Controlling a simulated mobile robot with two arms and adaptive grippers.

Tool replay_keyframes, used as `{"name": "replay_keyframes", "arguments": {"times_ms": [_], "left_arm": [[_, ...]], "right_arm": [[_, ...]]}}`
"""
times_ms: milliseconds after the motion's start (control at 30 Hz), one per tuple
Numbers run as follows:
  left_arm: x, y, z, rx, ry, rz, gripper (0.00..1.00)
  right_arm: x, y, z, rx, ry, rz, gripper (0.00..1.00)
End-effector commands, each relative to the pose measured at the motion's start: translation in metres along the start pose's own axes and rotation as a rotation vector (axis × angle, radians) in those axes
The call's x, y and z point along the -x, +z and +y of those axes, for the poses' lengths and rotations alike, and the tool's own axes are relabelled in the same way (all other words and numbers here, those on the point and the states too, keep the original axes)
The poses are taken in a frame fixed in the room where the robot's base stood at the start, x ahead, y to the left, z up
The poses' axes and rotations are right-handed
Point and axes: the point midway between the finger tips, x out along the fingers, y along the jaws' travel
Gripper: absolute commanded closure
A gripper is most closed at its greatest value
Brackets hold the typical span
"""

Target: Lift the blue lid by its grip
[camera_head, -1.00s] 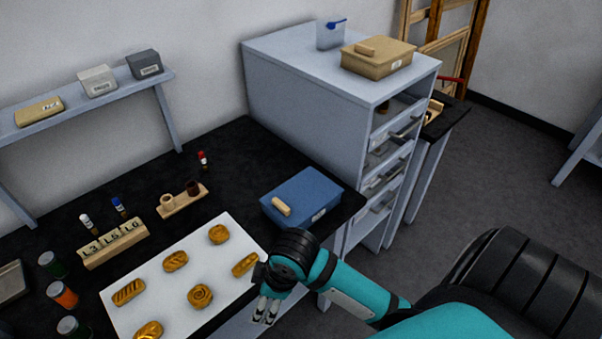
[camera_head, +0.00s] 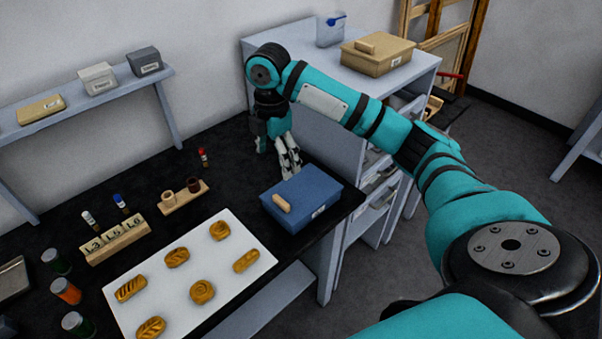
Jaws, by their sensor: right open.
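The blue lid (camera_head: 308,190) tops a blue box on the dark bench, near the bench's right end. Its pale wooden grip (camera_head: 282,203) sits at the lid's front left edge, and a white label shows on the box's front. My right gripper (camera_head: 290,170) is open and empty, pointing down just behind the lid's far left edge, apart from the grip. I cannot tell whether its fingertips touch the lid. My left gripper is not in view.
A white sheet (camera_head: 150,268) with several gilt pieces lies left of the box. A wooden holder (camera_head: 184,197) and a block of labelled slots (camera_head: 116,240) stand further left. A grey cabinet (camera_head: 330,136) rises behind the box; a tan box (camera_head: 377,55) sits on it.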

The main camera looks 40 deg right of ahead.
Motion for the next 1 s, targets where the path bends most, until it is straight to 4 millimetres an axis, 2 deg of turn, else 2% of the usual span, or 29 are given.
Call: {"name": "replay_keyframes", "arguments": {"times_ms": [200,400,667,833,1000], "left_arm": [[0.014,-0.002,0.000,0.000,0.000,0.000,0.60],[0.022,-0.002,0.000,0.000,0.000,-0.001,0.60],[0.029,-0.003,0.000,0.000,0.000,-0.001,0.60],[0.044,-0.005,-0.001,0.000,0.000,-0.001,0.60],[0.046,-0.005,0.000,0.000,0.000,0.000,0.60]], "right_arm": [[-0.048,0.000,-0.001,-0.001,-0.004,0.000,0.15],[-0.084,-0.001,0.000,-0.002,-0.001,0.000,0.15],[-0.103,-0.002,-0.001,-0.001,0.000,0.000,0.15],[-0.126,-0.005,-0.007,-0.002,-0.003,0.000,0.15],[-0.147,-0.005,-0.005,-0.002,0.001,-0.001,0.15]]}}
